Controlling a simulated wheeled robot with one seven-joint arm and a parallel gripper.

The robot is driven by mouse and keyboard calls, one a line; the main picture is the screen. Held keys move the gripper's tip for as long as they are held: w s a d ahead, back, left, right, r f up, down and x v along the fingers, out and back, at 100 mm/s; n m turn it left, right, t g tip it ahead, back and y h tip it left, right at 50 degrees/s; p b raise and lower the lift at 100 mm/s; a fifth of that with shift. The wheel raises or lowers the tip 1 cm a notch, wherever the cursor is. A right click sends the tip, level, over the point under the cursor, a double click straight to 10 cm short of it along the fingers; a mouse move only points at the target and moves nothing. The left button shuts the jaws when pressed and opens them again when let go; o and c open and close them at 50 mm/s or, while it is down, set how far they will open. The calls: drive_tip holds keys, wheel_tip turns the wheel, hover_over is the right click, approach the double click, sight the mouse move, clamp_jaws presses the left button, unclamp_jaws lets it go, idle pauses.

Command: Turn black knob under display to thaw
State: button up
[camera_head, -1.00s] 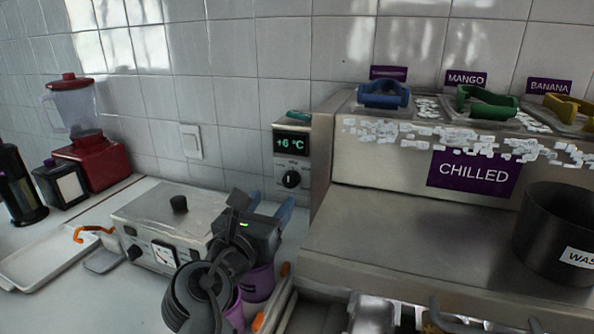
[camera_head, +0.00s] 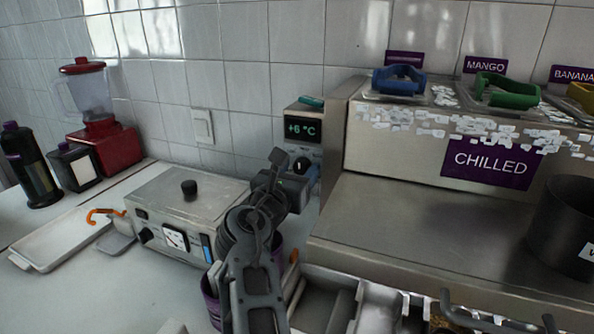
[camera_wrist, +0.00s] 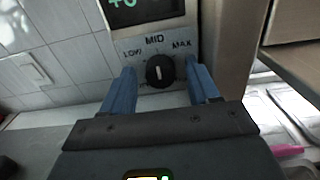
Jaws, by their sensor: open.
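The black knob (camera_wrist: 160,71) sits under the display (camera_wrist: 146,10) on a small wall unit, with LOW, MID and MAX printed around its upper side. Its white pointer mark stands roughly upright, toward MID. In the head view the display (camera_head: 302,129) reads +6 °C, and the knob (camera_head: 301,166) is partly hidden by my gripper. My gripper (camera_wrist: 160,78) is open, its two blue fingers on either side of the knob. I cannot tell whether they touch it. In the head view my gripper (camera_head: 308,177) is in front of the unit. Any marking below the knob is unreadable.
The steel chilled counter (camera_head: 430,225) stands close on the right of the unit. A metal appliance (camera_head: 187,210) with its own knobs is to the left. Purple cups (camera_head: 212,300) stand below my arm. A white tray (camera_head: 60,240) lies further left.

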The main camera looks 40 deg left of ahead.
drive_tip(key=shift+c, duration=0.3)
drive_tip(key=c, duration=1)
drive_tip(key=shift+o, duration=0.2)
drive_tip(key=shift+m, duration=0.3)
drive_tip(key=m+b, duration=0.3)
drive_tip(key=m, duration=0.2)
drive_tip(key=shift+d+f, duration=0.1)
drive_tip(key=shift+f, duration=0.05)
drive_tip(key=m+b, duration=0.3)
drive_tip(key=m, duration=0.2)
drive_tip(key=o, duration=1)
